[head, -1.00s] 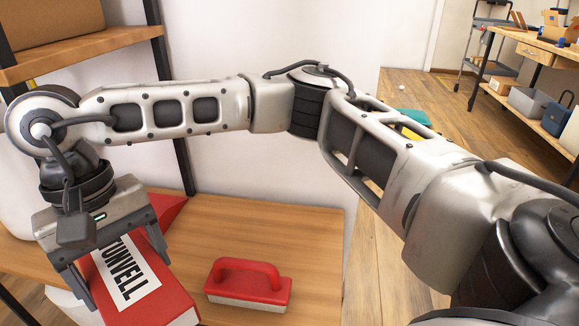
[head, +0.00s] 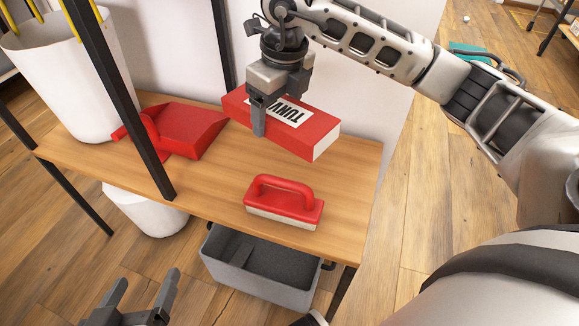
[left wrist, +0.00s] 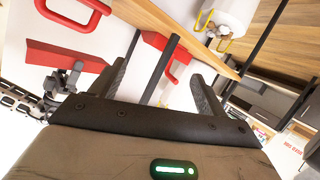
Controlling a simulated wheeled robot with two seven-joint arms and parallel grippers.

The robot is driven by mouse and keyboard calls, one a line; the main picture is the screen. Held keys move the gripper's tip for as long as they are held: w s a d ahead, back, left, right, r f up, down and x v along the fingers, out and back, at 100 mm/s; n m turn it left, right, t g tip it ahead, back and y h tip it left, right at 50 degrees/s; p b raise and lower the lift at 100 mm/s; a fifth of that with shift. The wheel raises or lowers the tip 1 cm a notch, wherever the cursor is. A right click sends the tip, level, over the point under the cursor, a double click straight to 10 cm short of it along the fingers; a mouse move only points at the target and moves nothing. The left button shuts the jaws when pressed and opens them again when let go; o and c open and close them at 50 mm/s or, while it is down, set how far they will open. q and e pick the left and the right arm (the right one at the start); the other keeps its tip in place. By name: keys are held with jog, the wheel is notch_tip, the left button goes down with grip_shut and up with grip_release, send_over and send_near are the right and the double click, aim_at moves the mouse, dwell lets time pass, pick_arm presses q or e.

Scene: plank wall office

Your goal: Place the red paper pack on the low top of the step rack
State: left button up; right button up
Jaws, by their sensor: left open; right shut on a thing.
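The red paper pack (head: 318,133) has a white label with black letters and a pale end. My right gripper (head: 259,128) is shut on its left part, pointing down. The pack is over the back of the wooden low top (head: 210,178) of the step rack, behind the red-handled brush. I cannot tell whether it touches the board. My left gripper (head: 145,290) is open and empty at the bottom left, in front of the rack. In the left wrist view its fingers (left wrist: 165,75) are apart, with the red pack (left wrist: 65,57) beyond them to the left.
A red-handled brush (head: 285,200) lies near the board's front right. A red dustpan (head: 185,130) and a white bin (head: 62,80) stand left of the pack. A black post (head: 115,90) rises at the front edge. A grey crate (head: 255,270) is below.

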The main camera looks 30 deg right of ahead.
jog(key=d+f+m+h+b, duration=0.1)
jog(key=d+f+m, duration=0.2)
jog(key=d+m, duration=0.55)
jog(key=m+h+b, duration=0.1)
jog(key=m+b, duration=0.4)
jog(key=m, duration=0.1)
send_over(318, 166)
jog(key=shift+n, duration=0.25)
jog(key=f, duration=0.9)
jog(key=shift+s+a+f, duration=0.2)
jog(key=shift+s+a, duration=0.05)
notch_tip(318, 166, down, 5)
jog(key=shift+f+b, duration=0.1)
jog(key=shift+b, duration=0.85)
pick_arm(q)
jog(key=d+r+n+t+h, duration=0.1)
jog(key=r+n+t+h, duration=0.1)
jog(key=r, duration=0.1)
jog(key=shift+w+d+h, duration=0.15)
jog(key=shift+d+h, duration=0.25)
pick_arm(e)
jog(key=o, duration=1.3)
jog(key=shift+f, duration=0.1)
pick_arm(q)
jog(key=shift+f, duration=0.1)
